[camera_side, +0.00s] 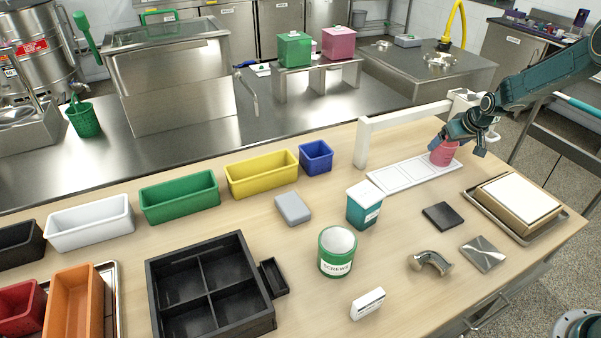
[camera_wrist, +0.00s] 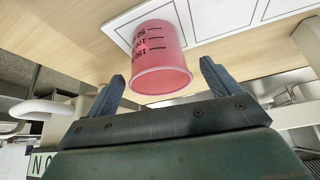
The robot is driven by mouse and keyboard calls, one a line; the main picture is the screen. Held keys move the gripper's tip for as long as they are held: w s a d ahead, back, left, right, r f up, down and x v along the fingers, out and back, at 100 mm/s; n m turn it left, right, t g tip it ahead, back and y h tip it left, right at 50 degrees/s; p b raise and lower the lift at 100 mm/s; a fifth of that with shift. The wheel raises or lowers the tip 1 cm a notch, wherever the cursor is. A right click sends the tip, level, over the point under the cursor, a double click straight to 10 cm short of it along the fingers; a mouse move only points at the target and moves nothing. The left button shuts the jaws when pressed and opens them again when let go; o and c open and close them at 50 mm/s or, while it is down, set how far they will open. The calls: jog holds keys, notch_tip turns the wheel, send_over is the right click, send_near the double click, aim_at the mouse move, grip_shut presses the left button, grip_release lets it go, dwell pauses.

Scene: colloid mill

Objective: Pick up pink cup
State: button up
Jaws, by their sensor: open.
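The pink cup (camera_side: 443,153) stands at the right end of a white panel (camera_side: 400,176) with outlined squares, on the wooden table. In the wrist view the cup (camera_wrist: 160,58) is translucent pink with dark volume marks reading 50, 100 and 150. My gripper (camera_side: 462,145) is at the cup from the right in the side view. In the wrist view its two fingers (camera_wrist: 163,82) are spread, one to each side of the cup's rim, with gaps showing. The cup looks untouched by the fingers.
A white frame (camera_side: 362,145) stands just left of the panel. A teal box with white lid (camera_side: 363,207), a black square (camera_side: 442,216), a metal elbow pipe (camera_side: 432,262) and a tray with a box (camera_side: 515,205) are nearby.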

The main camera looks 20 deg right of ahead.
jog(key=shift+x, duration=2.35)
jog(key=shift+c, duration=0.4)
jog(key=c, duration=1)
